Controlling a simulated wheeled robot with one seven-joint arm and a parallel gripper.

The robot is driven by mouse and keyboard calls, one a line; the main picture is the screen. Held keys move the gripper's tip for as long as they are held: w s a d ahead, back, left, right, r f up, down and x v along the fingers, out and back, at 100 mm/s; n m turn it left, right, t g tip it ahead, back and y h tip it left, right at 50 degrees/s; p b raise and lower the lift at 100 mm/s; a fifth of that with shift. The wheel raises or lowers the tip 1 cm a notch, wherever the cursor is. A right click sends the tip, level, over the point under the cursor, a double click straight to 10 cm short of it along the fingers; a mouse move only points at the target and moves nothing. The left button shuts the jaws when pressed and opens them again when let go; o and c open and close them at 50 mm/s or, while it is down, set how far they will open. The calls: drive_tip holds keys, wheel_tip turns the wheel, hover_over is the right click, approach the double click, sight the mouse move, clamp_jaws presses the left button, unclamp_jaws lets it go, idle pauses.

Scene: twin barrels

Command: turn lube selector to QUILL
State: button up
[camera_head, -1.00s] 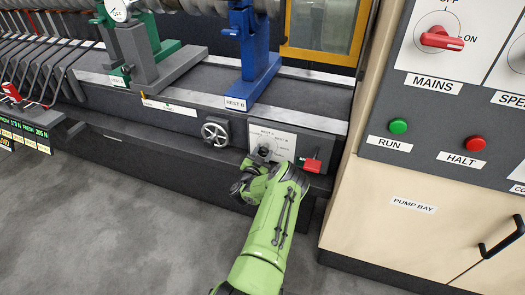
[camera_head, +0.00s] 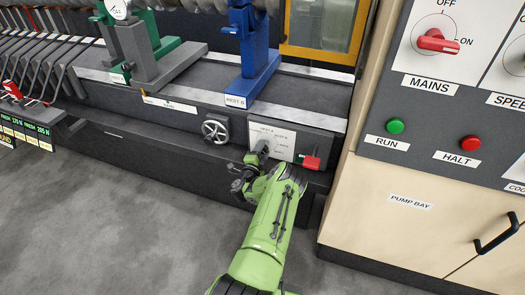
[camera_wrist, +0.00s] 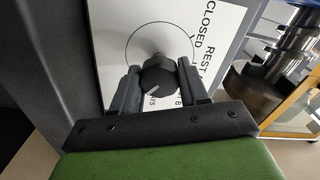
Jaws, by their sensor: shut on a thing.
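The lube selector is a dark knob (camera_wrist: 158,76) with a pale pointer line, on a white label plate (camera_head: 282,143) low on the machine bed. My gripper (camera_wrist: 157,84) is closed around the knob, one finger on each side; in the head view my gripper (camera_head: 259,150) covers most of the knob. In the wrist view the pointer line slants toward the lower left of the picture. CLOSED and part of REST can be read on the plate; the QUILL mark is not readable.
The blue REST B stand (camera_head: 252,60) rises above. The pump bay cabinet (camera_head: 400,215) stands at right. Open floor (camera_head: 120,220) lies at left.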

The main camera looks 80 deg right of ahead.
drive_tip(key=shift+f+m, duration=0.1)
drive_tip(key=shift+m, duration=0.8)
drive_tip(key=o, duration=1.1)
drive_tip(key=shift+c, duration=0.2)
drive_tip(key=shift+a, duration=0.1)
drive_tip(key=w+a+p, duration=0.1)
drive_tip(key=a+p, duration=0.7)
drive_tip(key=a, duration=0.7)
drive_tip(key=shift+w+a+p, duration=0.25)
drive_tip(key=shift+a+p, duration=0.05)
drive_tip(key=shift+p, duration=0.1)
